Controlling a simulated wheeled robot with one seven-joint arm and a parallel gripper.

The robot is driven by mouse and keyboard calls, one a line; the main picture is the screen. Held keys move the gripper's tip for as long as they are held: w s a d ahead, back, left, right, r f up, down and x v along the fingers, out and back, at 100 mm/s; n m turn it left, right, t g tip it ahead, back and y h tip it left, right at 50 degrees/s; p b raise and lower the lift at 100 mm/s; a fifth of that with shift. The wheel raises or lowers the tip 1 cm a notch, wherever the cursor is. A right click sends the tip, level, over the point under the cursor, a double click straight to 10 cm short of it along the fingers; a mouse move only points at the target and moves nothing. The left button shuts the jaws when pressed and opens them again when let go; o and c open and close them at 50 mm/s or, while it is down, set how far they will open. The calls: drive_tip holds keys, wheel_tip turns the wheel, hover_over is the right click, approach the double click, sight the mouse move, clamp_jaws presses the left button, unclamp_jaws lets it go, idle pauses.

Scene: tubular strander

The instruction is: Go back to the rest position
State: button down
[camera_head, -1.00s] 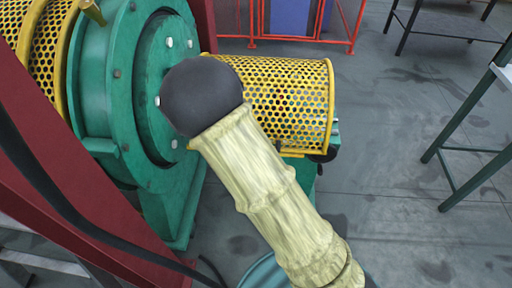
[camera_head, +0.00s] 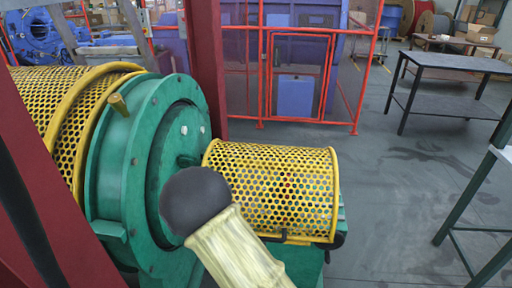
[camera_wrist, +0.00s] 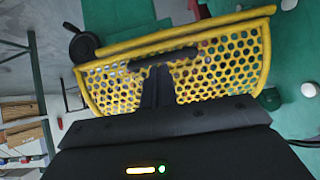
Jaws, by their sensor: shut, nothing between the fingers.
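My gripper (camera_wrist: 158,84) shows in the wrist view as dark narrow fingers, shut together with nothing between them. The fingertips appear just below the black handle of the yellow perforated guard (camera_wrist: 215,62); I cannot tell how far apart they are in depth. The guard also shows in the head view (camera_head: 285,185), lying over the green machine, with its handle along its lower front edge. In the head view my sleeved arm with its dark round joint crosses the lower middle, and my gripper is hidden there.
The green strander flange (camera_head: 125,170) and a second yellow mesh cover (camera_head: 40,95) stand on the left beside a dark red frame (camera_head: 207,60). An orange-red fence (camera_head: 345,70) is behind. A dark table (camera_head: 450,68) stands back right. Grey floor on the right is mostly clear.

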drive_tip(key=s+d+r+n+g+y, duration=0.1)
drive_tip(key=s+d+r+g, duration=0.35)
drive_tip(key=d+r, duration=0.25)
drive_tip(key=s+d+r+n+g, duration=0.1)
drive_tip(key=s+d+r+g, duration=0.2)
drive_tip(key=s+d+r, duration=0.4)
wheel_tip(320, 180, up, 16)
drive_tip(key=w+p, duration=0.1)
drive_tip(key=p, duration=1.4)
drive_tip(key=shift+w+a+f, duration=0.15)
drive_tip(key=shift+w+a, duration=0.05)
drive_tip(key=shift+s, duration=0.1)
